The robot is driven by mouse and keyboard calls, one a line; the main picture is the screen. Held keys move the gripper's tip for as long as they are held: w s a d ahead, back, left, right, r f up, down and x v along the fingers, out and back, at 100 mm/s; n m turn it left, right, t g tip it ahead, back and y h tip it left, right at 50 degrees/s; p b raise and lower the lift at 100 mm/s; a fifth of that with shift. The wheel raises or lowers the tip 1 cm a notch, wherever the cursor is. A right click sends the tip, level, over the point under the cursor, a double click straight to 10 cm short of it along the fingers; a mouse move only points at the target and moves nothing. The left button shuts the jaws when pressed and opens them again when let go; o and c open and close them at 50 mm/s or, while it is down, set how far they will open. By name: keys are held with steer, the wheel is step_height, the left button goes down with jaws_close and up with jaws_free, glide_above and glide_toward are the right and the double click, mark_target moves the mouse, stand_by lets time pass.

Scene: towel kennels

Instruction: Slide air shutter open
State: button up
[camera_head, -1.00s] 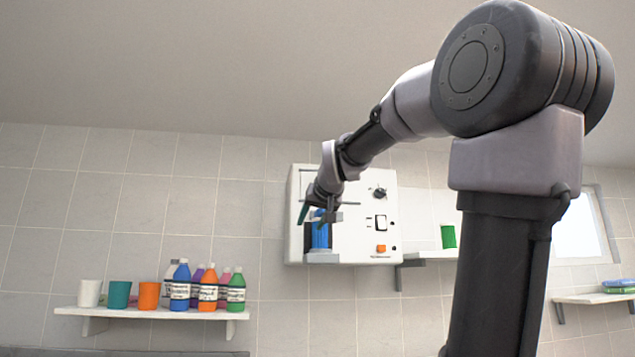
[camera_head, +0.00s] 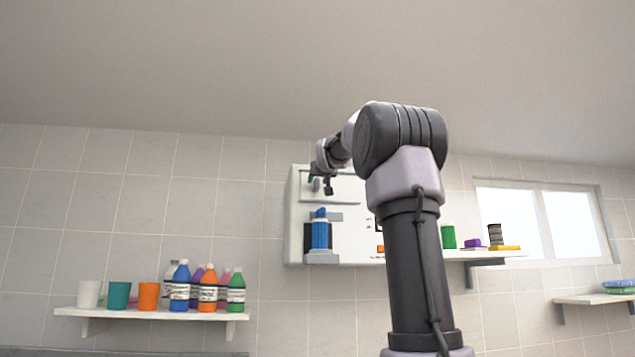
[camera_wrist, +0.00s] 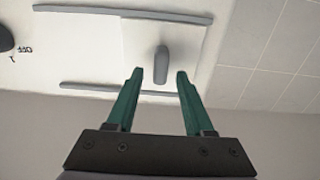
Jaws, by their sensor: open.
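A white wall unit (camera_head: 350,222) hangs on the tiled wall. Two grey rails run along its upper part, and the upper rail shows in the wrist view (camera_wrist: 110,90) along with the other one (camera_wrist: 120,13). Between them sits a white shutter plate (camera_wrist: 195,45) with an upright grey handle (camera_wrist: 161,58). My gripper (camera_head: 322,186) is at the unit's upper left, by the rails. In the wrist view its green fingers (camera_wrist: 159,72) are open, one on each side of the handle's near end. Contact is not visible. My arm hides the unit's right part in the head view.
A blue bottle (camera_head: 320,230) stands in the unit's lower-left recess, below my gripper. A left shelf (camera_head: 150,314) carries cups and several bottles. A right shelf (camera_head: 480,254) holds small items, partly behind my arm.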

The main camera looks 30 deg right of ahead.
steer(key=shift+w+d, duration=0.2)
steer(key=shift+w, duration=0.45)
jaws_close()
stand_by(1.0)
